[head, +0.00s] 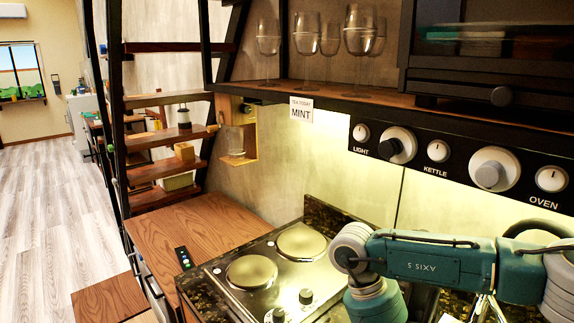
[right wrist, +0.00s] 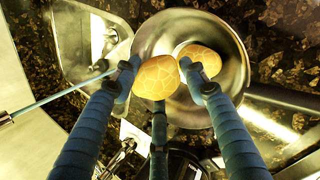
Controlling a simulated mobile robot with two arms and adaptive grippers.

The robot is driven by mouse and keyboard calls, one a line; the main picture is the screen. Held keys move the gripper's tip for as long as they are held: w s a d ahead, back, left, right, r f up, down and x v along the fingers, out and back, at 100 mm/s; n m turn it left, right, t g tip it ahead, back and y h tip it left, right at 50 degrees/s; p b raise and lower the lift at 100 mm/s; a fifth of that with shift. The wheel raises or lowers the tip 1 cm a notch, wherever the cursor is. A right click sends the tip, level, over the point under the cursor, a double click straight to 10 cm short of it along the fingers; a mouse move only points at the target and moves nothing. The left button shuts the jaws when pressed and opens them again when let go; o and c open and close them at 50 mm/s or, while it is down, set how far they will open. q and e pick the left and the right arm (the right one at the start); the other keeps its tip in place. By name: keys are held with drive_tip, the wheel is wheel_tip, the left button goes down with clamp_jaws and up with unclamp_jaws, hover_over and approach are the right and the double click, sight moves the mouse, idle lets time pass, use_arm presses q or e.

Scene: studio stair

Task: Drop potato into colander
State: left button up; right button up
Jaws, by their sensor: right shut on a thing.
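My right gripper (right wrist: 159,77) has its blue fingers shut on a yellow, net-patterned potato (right wrist: 156,80) in the right wrist view. The potato is held over a shiny round metal vessel with a handle (right wrist: 231,92), which looks like the colander, though I cannot make out holes. A second yellow, patterned round shape (right wrist: 203,56) shows inside the vessel, partly behind a fingertip. I cannot tell how high the held potato is above the vessel. In the head view my right arm reaches down at the lower right and its gripper is out of frame. My left gripper is in neither view.
A metal sink (right wrist: 88,45) lies beside the vessel in dark speckled stone. A two-plate hob (head: 262,272) and a wooden counter (head: 185,232) are left of my arm. A control panel with knobs (head: 450,160) and a shelf with wine glasses (head: 318,40) are above.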

drive_tip(key=o, duration=1.3)
drive_tip(key=shift+s, duration=0.1)
drive_tip(key=shift+a+r, duration=0.15)
drive_tip(key=shift+r, duration=0.1)
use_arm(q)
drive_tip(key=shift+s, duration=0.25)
use_arm(e)
drive_tip(key=v, duration=1.1)
drive_tip(key=shift+a+r, duration=0.1)
drive_tip(key=shift+r, duration=0.1)
